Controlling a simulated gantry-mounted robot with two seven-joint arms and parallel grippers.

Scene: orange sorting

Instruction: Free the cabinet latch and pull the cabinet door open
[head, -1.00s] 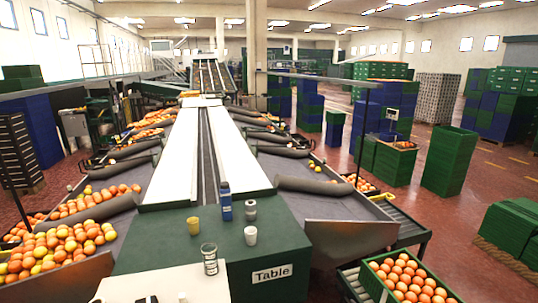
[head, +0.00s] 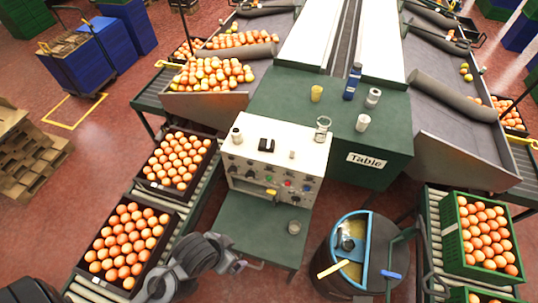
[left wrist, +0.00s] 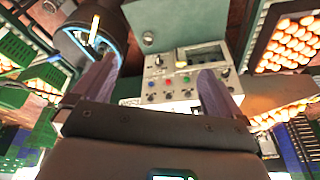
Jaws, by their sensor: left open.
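A white control cabinet (head: 262,168) stands at the rear of a green stand (head: 248,235) in the head view. Its front carries dark knobs, coloured buttons and a small yellow piece (head: 270,192) low on the face; I cannot tell if this is the latch. I see no open door. My left gripper (head: 237,266) is low in the head view, in front and left of the stand, apart from the cabinet. In the left wrist view my left gripper (left wrist: 160,72) is open and empty, with the cabinet's panel (left wrist: 172,88) showing beyond its fingers. My right gripper is out of view.
Black crates of oranges (head: 110,275) lie on rollers at left. A round drum (head: 325,260) with a blue rim stands right of the stand. Cups (head: 316,94) and a blue bottle (head: 352,82) sit on the green table (head: 290,100) behind. A small cup (head: 294,227) is on the stand.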

